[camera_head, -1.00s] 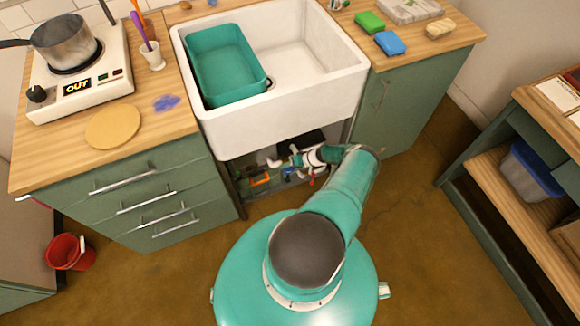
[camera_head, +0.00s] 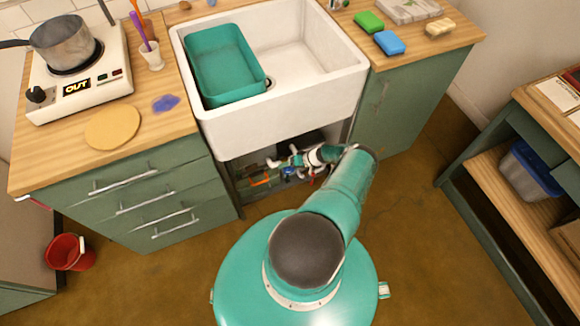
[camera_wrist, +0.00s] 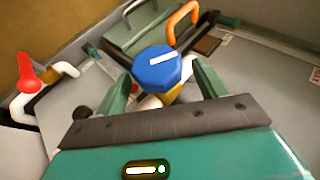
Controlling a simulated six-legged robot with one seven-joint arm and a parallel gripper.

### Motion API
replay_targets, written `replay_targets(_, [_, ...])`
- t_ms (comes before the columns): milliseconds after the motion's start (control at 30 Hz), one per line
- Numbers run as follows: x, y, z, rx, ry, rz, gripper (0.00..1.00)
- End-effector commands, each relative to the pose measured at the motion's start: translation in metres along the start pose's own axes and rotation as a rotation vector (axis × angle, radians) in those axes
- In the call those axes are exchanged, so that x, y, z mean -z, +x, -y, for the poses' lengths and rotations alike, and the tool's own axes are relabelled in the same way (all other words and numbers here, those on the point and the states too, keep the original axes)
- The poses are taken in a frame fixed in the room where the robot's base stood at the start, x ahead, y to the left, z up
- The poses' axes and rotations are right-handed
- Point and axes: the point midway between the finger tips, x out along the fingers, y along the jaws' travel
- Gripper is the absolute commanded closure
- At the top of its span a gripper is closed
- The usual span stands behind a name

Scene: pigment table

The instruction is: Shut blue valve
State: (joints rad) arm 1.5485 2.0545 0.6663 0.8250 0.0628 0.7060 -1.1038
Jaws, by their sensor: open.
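The blue valve (camera_wrist: 158,69) is a blue knob with a white bar mark on its top, seen in the wrist view just beyond my fingers. It sits on a brass-coloured fitting with white pipe beside it. My gripper (camera_wrist: 160,88) is open, with one green finger to the left of the knob and one to the right. The knob appears between or just ahead of the fingertips; I cannot tell whether they touch it. In the head view my arm reaches into the open space under the sink, and my gripper (camera_head: 283,161) is small there.
A red valve handle (camera_wrist: 30,74) on white pipe stands to the left in the wrist view. An orange handle (camera_wrist: 183,22) on a green box is behind the knob. The white sink (camera_head: 285,126) overhangs the space, with green cabinets (camera_head: 400,110) on both sides.

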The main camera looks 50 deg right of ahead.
Motion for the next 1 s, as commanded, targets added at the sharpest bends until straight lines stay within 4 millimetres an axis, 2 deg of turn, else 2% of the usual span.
replay_targets(167, [0.002,-0.018,-0.001,-0.001,0.0,-0.003,0.29])
replay_targets(500, [0.001,-0.092,-0.001,-0.003,0.001,-0.002,0.29])
replay_targets(700, [0.001,-0.126,-0.001,-0.003,0.0,-0.001,0.29])
replay_targets(833, [0.0,-0.136,-0.001,-0.002,0.0,-0.001,0.29])
replay_targets(1000, [0.0,-0.138,0.0,-0.001,0.0,0.0,0.29])
